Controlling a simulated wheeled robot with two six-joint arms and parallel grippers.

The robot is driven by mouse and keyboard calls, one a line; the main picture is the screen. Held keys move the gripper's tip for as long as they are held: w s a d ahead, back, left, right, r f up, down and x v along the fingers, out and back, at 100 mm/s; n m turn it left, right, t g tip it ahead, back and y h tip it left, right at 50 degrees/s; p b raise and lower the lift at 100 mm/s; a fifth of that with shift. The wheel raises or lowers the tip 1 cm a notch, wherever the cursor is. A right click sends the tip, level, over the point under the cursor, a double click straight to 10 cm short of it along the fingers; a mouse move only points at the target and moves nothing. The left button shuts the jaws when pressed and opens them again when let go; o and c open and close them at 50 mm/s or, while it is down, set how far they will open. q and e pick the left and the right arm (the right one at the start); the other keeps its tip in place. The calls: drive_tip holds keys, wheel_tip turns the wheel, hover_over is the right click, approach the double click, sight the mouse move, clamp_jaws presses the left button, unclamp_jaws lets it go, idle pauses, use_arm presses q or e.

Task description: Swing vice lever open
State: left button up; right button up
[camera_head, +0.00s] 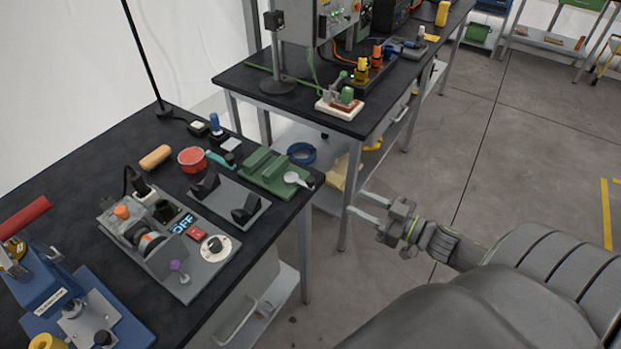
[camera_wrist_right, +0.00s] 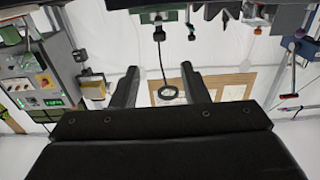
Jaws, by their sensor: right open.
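A green block-shaped fixture (camera_head: 265,168) with a groove sits at the right edge of the near black bench; it looks like the vice. A pale rounded lever-like piece (camera_head: 297,178) is at its right end. My right gripper (camera_head: 356,202) is off the bench edge, right of the fixture and apart from it, over the aisle. Its two fingers are spread and empty; they also show in the right wrist view (camera_wrist_right: 159,68). My left gripper is out of view.
A control panel with an OFF label (camera_head: 215,255), a red round tin (camera_head: 192,159) and a blue device with a red handle (camera_head: 45,285) are on the near bench (camera_head: 75,180). A second bench (camera_head: 390,95) stands behind. The floor (camera_head: 500,160) at right is clear.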

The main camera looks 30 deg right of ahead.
sight(311, 179)
drive_tip(key=p+x, duration=0.3)
drive_tip(key=x, duration=1)
drive_tip(key=shift+w+p, duration=0.3)
drive_tip(key=shift+p, duration=0.1)
drive_tip(key=shift+w+a, duration=0.25)
drive_tip(key=shift+w, duration=0.25)
clamp_jaws()
